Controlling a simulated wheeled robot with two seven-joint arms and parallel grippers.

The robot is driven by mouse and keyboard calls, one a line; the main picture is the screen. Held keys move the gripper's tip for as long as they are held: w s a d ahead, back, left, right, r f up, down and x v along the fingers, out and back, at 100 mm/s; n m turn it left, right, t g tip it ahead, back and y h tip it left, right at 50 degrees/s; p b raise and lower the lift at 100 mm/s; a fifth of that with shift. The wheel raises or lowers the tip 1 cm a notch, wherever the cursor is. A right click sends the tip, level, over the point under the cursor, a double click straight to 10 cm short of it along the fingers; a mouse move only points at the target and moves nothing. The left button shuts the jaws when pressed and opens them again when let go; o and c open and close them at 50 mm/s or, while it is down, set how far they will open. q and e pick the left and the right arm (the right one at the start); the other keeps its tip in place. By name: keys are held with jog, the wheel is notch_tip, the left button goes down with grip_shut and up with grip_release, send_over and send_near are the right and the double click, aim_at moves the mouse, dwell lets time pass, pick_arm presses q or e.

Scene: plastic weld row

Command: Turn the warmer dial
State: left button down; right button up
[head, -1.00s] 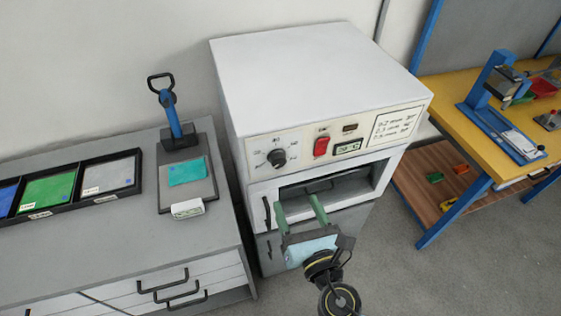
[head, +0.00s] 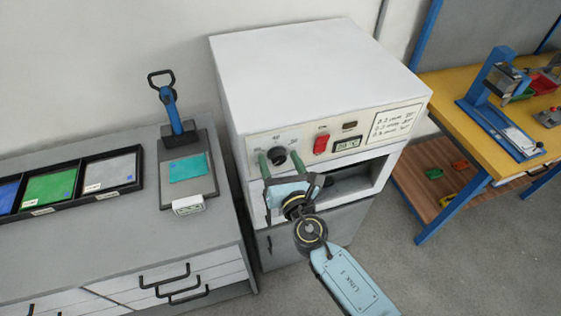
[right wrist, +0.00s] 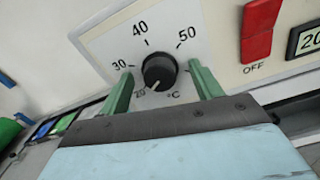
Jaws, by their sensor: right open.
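The warmer is a white box-shaped oven (head: 318,75) with a cream control panel on its front. Its black round dial (head: 278,156) is at the panel's left side. In the right wrist view the dial (right wrist: 160,71) has a temperature scale around it, and its light mark points down-left near 20. My right gripper (head: 280,160) is open in front of the dial. Its green fingers (right wrist: 163,90) stand to the left and right of the dial, with gaps visible on both sides. My left gripper is not in view.
A red switch (head: 321,144) and a small display (head: 347,144) are right of the dial. The open warmer slot (head: 350,185) lies below the panel. A grey counter (head: 110,235) with a clamp-like tool stands left; a yellow workbench (head: 450,90) stands right.

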jog(key=c, duration=1)
jog(key=shift+m, duration=0.4)
jog(key=m+b, duration=0.2)
jog(key=m, duration=0.2)
jog(key=shift+f+m, duration=0.1)
jog(key=shift+m, duration=0.2)
jog(key=m+b, duration=0.2)
jog(key=m, duration=0.4)
jog(key=m+b, duration=0.1)
jog(key=m, duration=0.5)
jog(key=shift+m, duration=0.4)
jog(key=m+p, duration=0.1)
jog(key=m, duration=0.4)
jog(key=shift+m, duration=0.3)
